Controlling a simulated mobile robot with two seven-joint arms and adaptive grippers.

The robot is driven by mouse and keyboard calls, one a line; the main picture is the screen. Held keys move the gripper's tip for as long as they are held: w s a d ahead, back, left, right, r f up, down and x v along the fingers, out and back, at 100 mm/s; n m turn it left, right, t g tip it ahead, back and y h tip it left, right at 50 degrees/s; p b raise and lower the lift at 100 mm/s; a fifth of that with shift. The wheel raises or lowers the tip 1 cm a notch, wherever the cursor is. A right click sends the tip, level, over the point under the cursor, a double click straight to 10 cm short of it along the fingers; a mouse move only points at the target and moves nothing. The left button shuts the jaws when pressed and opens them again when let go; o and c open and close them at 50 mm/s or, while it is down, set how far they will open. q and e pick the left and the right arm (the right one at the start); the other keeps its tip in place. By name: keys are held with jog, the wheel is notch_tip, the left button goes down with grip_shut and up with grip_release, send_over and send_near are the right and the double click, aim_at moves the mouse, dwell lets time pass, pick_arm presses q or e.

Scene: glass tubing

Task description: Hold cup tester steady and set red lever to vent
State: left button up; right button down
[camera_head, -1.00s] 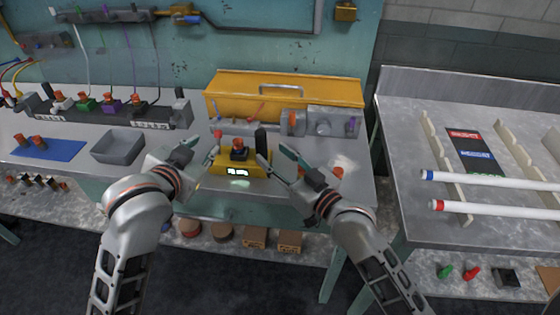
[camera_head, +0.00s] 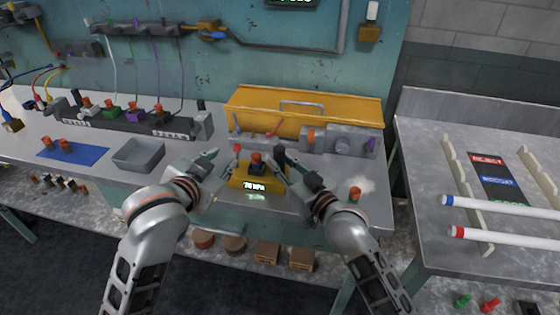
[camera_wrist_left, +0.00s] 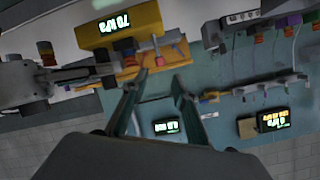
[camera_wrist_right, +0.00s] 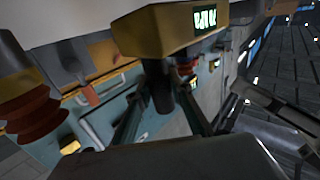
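The yellow cup tester (camera_head: 240,181) stands at the bench's front edge, its display reading about 78 kPa. A red-and-black suction cup (camera_head: 256,161) sits on it. The red-tipped lever (camera_head: 237,148) is at its left side and shows in the left wrist view (camera_wrist_left: 159,60). My left gripper (camera_head: 214,168) is open and empty, just left of the tester; its fingers (camera_wrist_left: 157,92) point toward the lever, apart from it. My right gripper (camera_head: 277,165) is at the tester's right side. Its fingers stand either side of the black post (camera_wrist_right: 161,94), with a gap apparently left; contact is unclear.
A yellow toolbox (camera_head: 345,109) and grey fixtures stand behind the tester. A red cup (camera_head: 355,193) is on the bench at right. A grey bin (camera_head: 138,154) and blue mat (camera_head: 72,153) lie left. A second table (camera_head: 425,185) holds white tubes.

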pick_arm(q)
grip_shut()
jog(key=w+a+f+n+g+h, duration=0.1)
jog(key=w+a+n+g+h, duration=0.2)
jog(key=n, duration=1.7)
jog(key=shift+w+a+f+h, duration=0.25)
jog(key=shift+w+a+h, duration=1.05)
jog(key=shift+w+a, duration=1.3)
jog(key=shift+s+a, duration=0.2)
jog(key=shift+s, duration=0.05)
